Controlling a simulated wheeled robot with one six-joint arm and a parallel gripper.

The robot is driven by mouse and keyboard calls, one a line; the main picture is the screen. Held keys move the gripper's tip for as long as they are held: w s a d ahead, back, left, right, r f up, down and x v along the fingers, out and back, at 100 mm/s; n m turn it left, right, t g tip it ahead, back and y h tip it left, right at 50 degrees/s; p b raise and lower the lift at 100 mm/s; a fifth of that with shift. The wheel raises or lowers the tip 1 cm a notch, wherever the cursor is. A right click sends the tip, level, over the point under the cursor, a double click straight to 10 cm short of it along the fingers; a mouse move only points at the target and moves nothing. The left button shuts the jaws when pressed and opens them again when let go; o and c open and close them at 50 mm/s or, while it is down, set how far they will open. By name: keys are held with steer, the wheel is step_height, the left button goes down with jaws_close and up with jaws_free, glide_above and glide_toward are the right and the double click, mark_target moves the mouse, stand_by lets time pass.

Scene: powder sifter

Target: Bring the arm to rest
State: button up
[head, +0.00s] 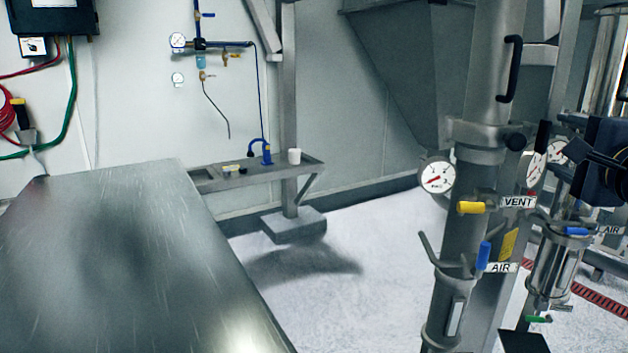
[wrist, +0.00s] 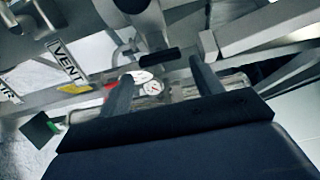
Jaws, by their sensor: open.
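My gripper (wrist: 160,82) shows in the wrist view with its two dark fingers spread apart. Nothing is held between them. Behind the gap are metal pipework and round dials (wrist: 152,87), apart from the fingers as far as I can tell. In the head view a dark block at the right edge (head: 606,165) looks like my gripper, partly cut off by the frame. It is in front of the pipes on the right.
A steel column with a yellow handle (head: 471,207), a blue handle (head: 483,256) and a pressure gauge (head: 436,175) stands right of centre. A steel table (head: 110,260) fills the lower left. A wall shelf (head: 265,172) holds small items. The floor between is clear.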

mark_target(549, 137)
steer(key=s, duration=0.8)
steer(key=w, duration=1.1)
steer(key=shift+d+r+p, duration=0.1)
steer(key=shift+r+p, duration=0.05)
steer(key=shift+p, duration=0.25)
steer(key=shift+s+r+m+p, duration=0.1)
steer(key=shift+s+m+p, duration=0.05)
steer(key=shift+m+p, duration=0.8)
steer(key=m+p, duration=0.3)
steer(key=p, duration=0.1)
steer(key=shift+m, duration=0.35)
steer(key=m+p, duration=0.3)
steer(key=p, duration=0.1)
steer(key=shift+p, duration=0.3)
steer(key=m+p, duration=0.4)
steer(key=p, duration=0.1)
steer(key=m+p, duration=0.3)
steer(key=p, duration=0.2)
steer(key=shift+m, duration=0.4)
steer(key=shift+f+m+p, duration=0.25)
steer(key=shift+m+p, duration=0.45)
steer(key=shift+p, duration=0.2)
steer(key=shift+f, duration=0.1)
